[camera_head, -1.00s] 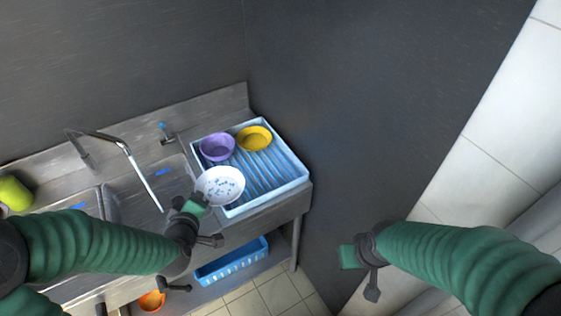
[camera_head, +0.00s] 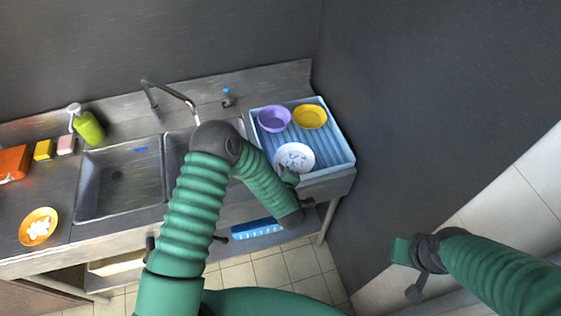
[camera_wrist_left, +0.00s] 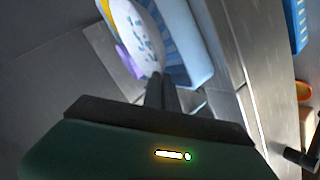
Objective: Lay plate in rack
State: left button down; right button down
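The white plate with blue-green marks (camera_head: 294,157) is over the front left part of the light-blue dish rack (camera_head: 335,167). My left gripper (camera_head: 291,178) is at the plate's near edge, partly hidden by my arm. In the left wrist view, its two dark fingers (camera_wrist_left: 160,92) are close together on the rim of the plate (camera_wrist_left: 138,40). The rack shows beside and behind it (camera_wrist_left: 185,45). I cannot tell whether the plate touches the rack's ribs. My right gripper (camera_head: 402,251) is off to the right, away from the rack, and its opening is unclear.
A purple bowl (camera_head: 273,118) and a yellow bowl (camera_head: 310,116) sit at the rack's back. A metal sink (camera_head: 118,180) and faucet (camera_head: 170,91) lie left. An orange bowl with white contents (camera_head: 38,227) is on the left counter. A dark wall bounds the rack's right.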

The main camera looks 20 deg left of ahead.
aim_at(279, 156)
pick_arm(q)
jog(key=w, duration=0.2)
jog(key=w+a, duration=0.1)
jog(key=shift+w+a+p, duration=0.1)
jog(key=shift+w+p, duration=0.3)
notch_tip(279, 156, down, 3)
jog(key=shift+w+f+p, duration=0.15)
jog(key=shift+f+p, duration=0.05)
jog(key=shift+p, duration=0.5)
jog(key=shift+w+f, duration=0.1)
jog(key=shift+f, duration=0.1)
jog(key=c, duration=2)
grip_release()
jog(key=shift+o, duration=0.3)
jog(key=shift+a, duration=0.1)
